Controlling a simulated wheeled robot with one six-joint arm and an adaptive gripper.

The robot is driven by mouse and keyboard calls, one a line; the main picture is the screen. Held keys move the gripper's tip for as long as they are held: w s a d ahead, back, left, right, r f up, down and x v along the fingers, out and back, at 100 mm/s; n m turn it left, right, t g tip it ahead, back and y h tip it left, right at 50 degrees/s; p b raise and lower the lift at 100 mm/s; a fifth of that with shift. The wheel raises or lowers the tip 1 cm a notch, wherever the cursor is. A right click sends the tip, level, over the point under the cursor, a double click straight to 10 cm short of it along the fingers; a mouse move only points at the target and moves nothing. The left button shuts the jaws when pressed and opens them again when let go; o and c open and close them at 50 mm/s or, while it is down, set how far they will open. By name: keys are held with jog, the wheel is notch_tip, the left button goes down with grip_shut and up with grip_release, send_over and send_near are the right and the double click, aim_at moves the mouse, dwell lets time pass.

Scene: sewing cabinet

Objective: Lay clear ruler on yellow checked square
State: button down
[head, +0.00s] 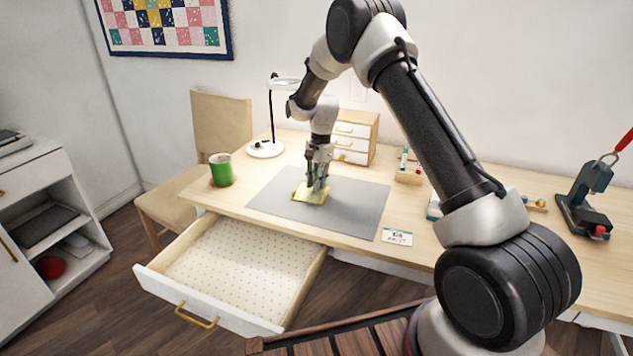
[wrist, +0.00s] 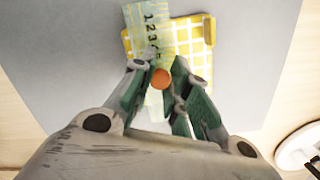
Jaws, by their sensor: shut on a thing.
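The clear ruler (wrist: 155,25), with dark numbers, overlaps the left part of the yellow checked square (wrist: 190,42) in the wrist view. My gripper (wrist: 162,82) is shut on the ruler's round orange knob (wrist: 160,78). The yellow square also shows in the head view (head: 301,194), lying on the grey mat, with my gripper (head: 317,187) pointing down at it. The ruler's near part is partly hidden by the fingers. I cannot tell whether the ruler touches the square or hovers just above it.
The grey mat (head: 358,205) lies on the wooden table. A green cup (head: 221,170) and a lamp (head: 265,149) stand left, a small drawer box (head: 355,137) behind. An open drawer (head: 220,262) juts out in front. A card (head: 397,237) lies near the front edge.

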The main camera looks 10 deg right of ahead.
jog(key=shift+f, duration=0.75)
dwell(0.9)
jog(key=c, duration=1.3)
grip_release()
notch_tip(320, 180, up, 12)
jog(key=d, duration=0.1)
jog(key=shift+w, duration=0.35)
jog(key=shift+d, duration=0.15)
